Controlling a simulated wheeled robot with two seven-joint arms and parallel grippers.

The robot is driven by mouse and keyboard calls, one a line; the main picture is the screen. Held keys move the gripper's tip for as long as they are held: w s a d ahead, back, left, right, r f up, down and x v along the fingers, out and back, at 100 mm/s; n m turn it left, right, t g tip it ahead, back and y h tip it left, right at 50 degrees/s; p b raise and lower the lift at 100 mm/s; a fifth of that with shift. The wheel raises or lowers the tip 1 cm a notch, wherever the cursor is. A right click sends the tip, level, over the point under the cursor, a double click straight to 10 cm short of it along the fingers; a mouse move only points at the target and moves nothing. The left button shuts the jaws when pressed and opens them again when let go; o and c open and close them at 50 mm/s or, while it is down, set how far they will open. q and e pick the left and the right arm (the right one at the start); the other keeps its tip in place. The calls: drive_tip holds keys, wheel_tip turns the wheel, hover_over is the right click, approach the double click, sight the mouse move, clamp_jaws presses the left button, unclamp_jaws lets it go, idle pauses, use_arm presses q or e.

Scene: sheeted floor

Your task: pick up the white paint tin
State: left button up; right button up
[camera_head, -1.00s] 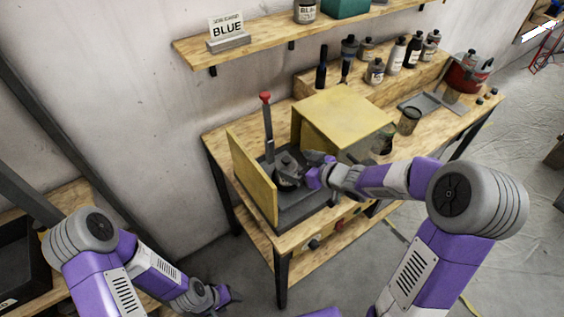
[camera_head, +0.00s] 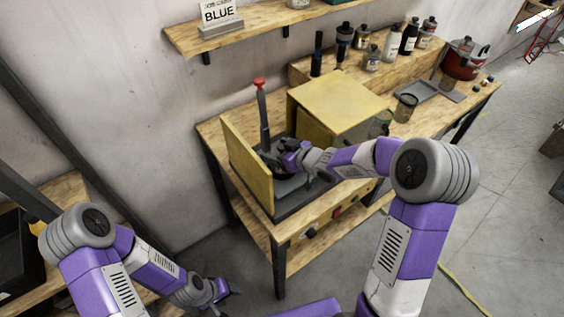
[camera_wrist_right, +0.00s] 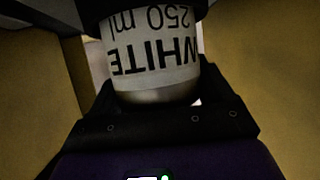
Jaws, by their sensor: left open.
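The white paint tin (camera_wrist_right: 155,60) fills the top middle of the right wrist view, with a pale label reading "WHITE 250 ml" upside down and a dark band above it. My right gripper (camera_head: 274,163) is inside the open yellow-sided machine, by its grey base. In the right wrist view its dark fingers (camera_wrist_right: 158,100) flank the tin on both sides; whether they are closed tightly on it is unclear. In the head view the gripper and wrist hide the tin. My left gripper (camera_head: 226,292) is open and empty, low at the left, away from the machine.
The machine has a yellow box (camera_head: 342,98), an upright yellow panel (camera_head: 246,160) and a red-knobbed lever (camera_head: 260,100) close to my right gripper. A glass jar (camera_head: 405,107), several bottles and a red pot (camera_head: 459,64) stand on the bench. A shelf with a "BLUE" sign (camera_head: 218,14) hangs above.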

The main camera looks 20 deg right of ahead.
drive_tip(key=c, duration=0.7)
drive_tip(key=shift+c, duration=0.3)
drive_tip(key=shift+r, duration=0.15)
